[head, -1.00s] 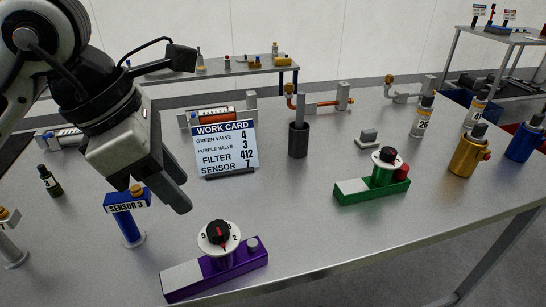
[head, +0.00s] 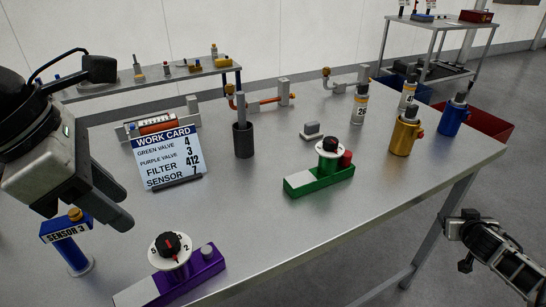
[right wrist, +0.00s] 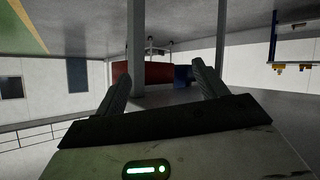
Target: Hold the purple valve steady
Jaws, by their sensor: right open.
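The purple valve (head: 207,268) sits near the table's front edge in the head view, with a white numbered dial, a black knob with a red pointer and a grey block at its lower left. Its lower end is cut off by the frame. My left gripper (head: 125,213) hangs above and to the left of it, clear of the knob; its jaw gap does not show clearly. My right gripper (right wrist: 162,85) is open and empty in the right wrist view. In the head view my right arm is at the lower right, beyond the table edge, away from the valve.
The sensor 3 post (head: 69,250) stands left of the valve, under my left gripper. A work card (head: 170,155) stands behind, reading purple valve 3. A green valve (head: 318,180) and a dark cup (head: 243,140) stand further back. The table front between the valves is clear.

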